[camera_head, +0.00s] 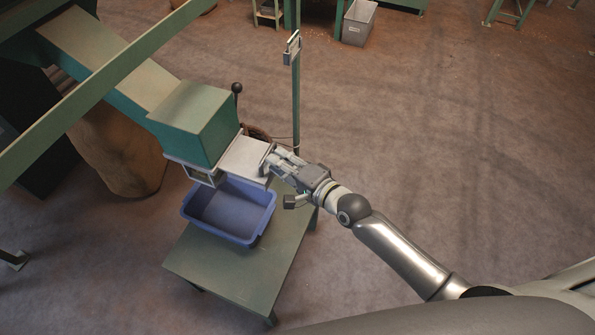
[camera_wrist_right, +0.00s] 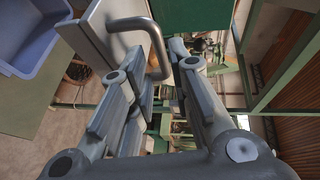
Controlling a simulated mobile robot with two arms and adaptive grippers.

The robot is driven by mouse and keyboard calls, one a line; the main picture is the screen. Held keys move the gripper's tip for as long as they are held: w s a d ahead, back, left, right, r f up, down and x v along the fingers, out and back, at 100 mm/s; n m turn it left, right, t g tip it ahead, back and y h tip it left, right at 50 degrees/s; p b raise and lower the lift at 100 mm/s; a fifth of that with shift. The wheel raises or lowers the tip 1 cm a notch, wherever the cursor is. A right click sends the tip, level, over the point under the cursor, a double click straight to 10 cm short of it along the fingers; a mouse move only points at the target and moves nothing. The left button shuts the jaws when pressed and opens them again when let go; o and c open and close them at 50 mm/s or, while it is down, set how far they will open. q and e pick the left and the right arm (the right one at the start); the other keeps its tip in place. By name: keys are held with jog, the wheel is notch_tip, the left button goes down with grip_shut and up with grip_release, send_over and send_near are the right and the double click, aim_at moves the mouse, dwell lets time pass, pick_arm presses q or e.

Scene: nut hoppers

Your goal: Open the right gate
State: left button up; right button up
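The green hopper outlet (camera_head: 195,125) ends in a pale metal frame at its bottom. A flat grey gate plate (camera_head: 245,157) sticks out from the frame's right side; how far the outlet is open cannot be told. In the right wrist view, a bent metal bar handle (camera_wrist_right: 152,32) rises from this plate. My right gripper (camera_head: 273,164) is at the plate's outer edge. Its fingers (camera_wrist_right: 167,60) are close together on either side of the handle bar and appear closed on it. My left gripper is out of view.
An empty-looking blue tub (camera_head: 230,208) stands under the outlet on a green table (camera_head: 245,275). A green post (camera_head: 296,95) rises just behind my right gripper. A black-knobbed lever (camera_head: 237,88) stands beside the hopper.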

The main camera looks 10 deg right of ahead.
jog(key=v, duration=0.7)
jog(key=shift+f, duration=0.1)
jog(key=s+d+f+n+g+h+b, duration=0.1)
jog(key=s+d+f+n+g+h, duration=0.15)
jog(key=f, duration=0.85)
jog(key=s+d+f+n+g+h+b, duration=0.15)
jog(key=s+d+f, duration=0.25)
jog(key=f, duration=0.7)
jog(key=s+d+f+n+g+h, duration=0.1)
jog(key=s+d+f+h, duration=0.2)
jog(key=f, duration=0.7)
jog(key=s+f+n+g, duration=0.2)
jog(key=s+f, duration=0.4)
jog(key=s, duration=0.4)
jog(key=s+d+f+n+g+b, duration=0.1)
jog(key=s+f+n+g, duration=0.2)
jog(key=s+f, duration=0.4)
jog(key=s+d+f+n+g+h+b, duration=0.1)
jog(key=s+f+n+g, duration=0.1)
jog(key=s+f, duration=0.5)
jog(key=s+n, duration=0.1)
jog(key=s, duration=0.5)
jog(key=shift+s+d+n+g, duration=0.15)
jog(key=shift+s+n+g, duration=0.15)
jog(key=shift+s, duration=0.05)
